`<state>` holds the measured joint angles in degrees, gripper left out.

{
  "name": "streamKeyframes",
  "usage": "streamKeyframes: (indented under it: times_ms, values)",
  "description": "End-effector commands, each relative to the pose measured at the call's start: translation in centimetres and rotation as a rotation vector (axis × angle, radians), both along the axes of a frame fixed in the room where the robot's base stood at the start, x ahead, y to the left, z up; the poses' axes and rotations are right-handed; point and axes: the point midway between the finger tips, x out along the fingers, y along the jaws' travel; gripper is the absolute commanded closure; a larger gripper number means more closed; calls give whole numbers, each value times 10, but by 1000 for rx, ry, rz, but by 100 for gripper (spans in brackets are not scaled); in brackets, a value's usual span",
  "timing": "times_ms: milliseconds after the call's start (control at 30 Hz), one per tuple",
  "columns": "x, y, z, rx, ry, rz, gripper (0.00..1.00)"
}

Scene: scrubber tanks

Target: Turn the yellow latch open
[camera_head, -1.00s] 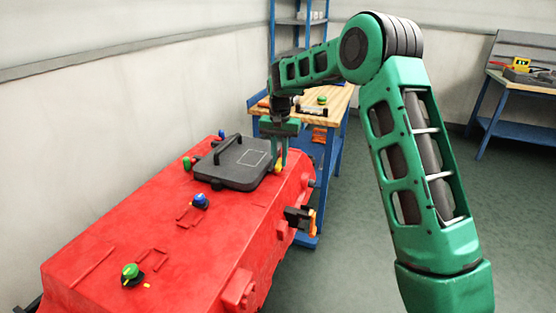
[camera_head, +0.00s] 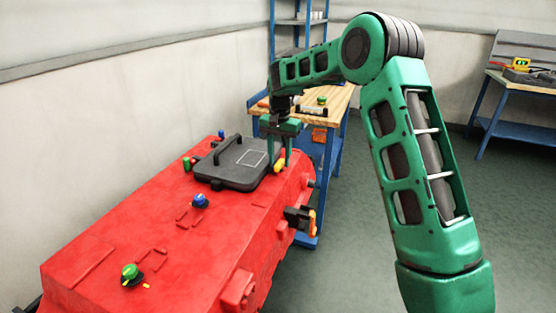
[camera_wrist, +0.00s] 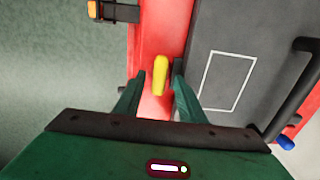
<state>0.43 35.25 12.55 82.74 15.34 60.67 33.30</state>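The yellow latch (camera_head: 280,167) sits on the red tank (camera_head: 150,235), beside the right edge of the black lid (camera_head: 232,167). In the wrist view the latch (camera_wrist: 161,74) is a short yellow bar standing nearly upright in the picture, on a strip of red between floor and lid (camera_wrist: 228,60). My gripper (camera_head: 280,156) points down over it. In the wrist view my gripper (camera_wrist: 156,85) is open, one finger on each side of the latch, with gaps showing on both sides. I cannot tell how far below the fingertips the latch lies.
The lid's dark handle (camera_wrist: 297,88) and a blue knob (camera_wrist: 285,142) are right of my gripper in the wrist view. A black clamp with an orange handle (camera_head: 312,222) juts from the tank's side. A wooden-topped workbench (camera_head: 340,97) stands behind the tank.

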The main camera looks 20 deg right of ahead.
Motion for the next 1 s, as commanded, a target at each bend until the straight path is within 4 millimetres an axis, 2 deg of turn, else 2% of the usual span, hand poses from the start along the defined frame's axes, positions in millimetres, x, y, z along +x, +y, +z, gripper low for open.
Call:
streamKeyframes:
  times_ms: [233, 367, 800, 1000]
  values:
    - [-1, 1, 0, 0, 4, 2, 64]
    - [-1, 1, 8, 0, 4, 2, 64]
    - [1, 1, 84, 0, 1, 1, 64]
    - [1, 1, 103, -1, 2, 2, 64]
